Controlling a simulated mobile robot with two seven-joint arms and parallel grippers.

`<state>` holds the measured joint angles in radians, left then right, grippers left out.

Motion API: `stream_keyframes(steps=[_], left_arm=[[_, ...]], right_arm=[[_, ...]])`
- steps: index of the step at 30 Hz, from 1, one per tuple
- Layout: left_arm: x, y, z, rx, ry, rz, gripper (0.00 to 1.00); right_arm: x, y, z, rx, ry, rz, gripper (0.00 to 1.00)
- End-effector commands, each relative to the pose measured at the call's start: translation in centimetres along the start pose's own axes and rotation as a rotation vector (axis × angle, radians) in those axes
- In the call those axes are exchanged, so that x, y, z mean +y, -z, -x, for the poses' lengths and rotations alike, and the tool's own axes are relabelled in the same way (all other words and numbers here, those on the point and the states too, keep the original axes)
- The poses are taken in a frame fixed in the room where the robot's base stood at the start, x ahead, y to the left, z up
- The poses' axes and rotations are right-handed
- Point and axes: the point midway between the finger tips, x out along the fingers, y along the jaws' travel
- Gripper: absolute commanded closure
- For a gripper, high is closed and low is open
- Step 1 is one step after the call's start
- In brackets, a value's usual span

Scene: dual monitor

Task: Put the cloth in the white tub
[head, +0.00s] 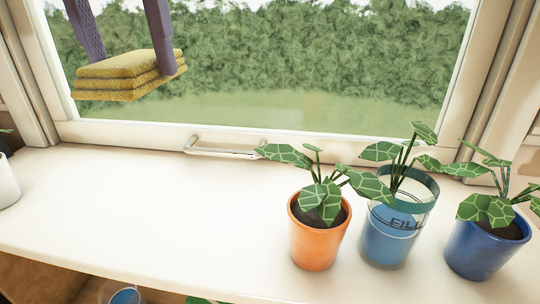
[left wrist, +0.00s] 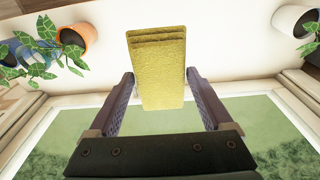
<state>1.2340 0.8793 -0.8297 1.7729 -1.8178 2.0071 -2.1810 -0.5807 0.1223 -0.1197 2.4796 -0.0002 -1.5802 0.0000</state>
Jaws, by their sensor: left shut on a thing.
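The cloth (head: 118,82) is a folded yellow stack in several layers. My left gripper (head: 132,62) is shut on it, one finger at each side, and holds it up in front of the window. In the left wrist view the cloth (left wrist: 158,75) sits between the two fingertips (left wrist: 160,78) and extends away from them. A white round container (head: 6,184), which looks like the white tub, stands at the sill's left end, cut off by the picture edge. It appears to be the white shape in the left wrist view (left wrist: 287,18). Its inside is hidden in the head view. My right gripper is out of view.
A window handle (head: 222,150) is at the frame's bottom. The sill's left-middle (head: 130,195) is clear.

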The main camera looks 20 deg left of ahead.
Motion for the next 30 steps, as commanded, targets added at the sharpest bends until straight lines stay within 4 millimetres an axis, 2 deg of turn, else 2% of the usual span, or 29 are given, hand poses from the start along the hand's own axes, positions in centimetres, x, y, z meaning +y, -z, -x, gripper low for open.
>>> stream_keyframes(steps=[1,5,15,18,26,30], left_arm=[[-0.1,-0.1,-0.8,-0.001,0.000,0.002,0.79],[-0.1,-0.4,-2.9,-0.006,0.002,0.003,0.79],[-0.1,-1.7,-12.4,-0.009,0.003,0.002,0.79],[-0.1,-1.9,-14.4,-0.006,0.002,0.002,0.79],[-0.1,-2.1,-16.7,-0.003,0.000,0.002,0.79],[-0.1,-2.4,-18.8,-0.006,0.001,0.002,0.79]], right_arm=[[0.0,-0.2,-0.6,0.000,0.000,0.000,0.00],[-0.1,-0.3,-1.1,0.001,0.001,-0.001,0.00],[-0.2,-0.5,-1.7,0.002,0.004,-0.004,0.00],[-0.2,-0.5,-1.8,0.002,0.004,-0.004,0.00],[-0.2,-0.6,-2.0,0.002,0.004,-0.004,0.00],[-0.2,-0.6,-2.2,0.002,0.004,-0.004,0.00]])
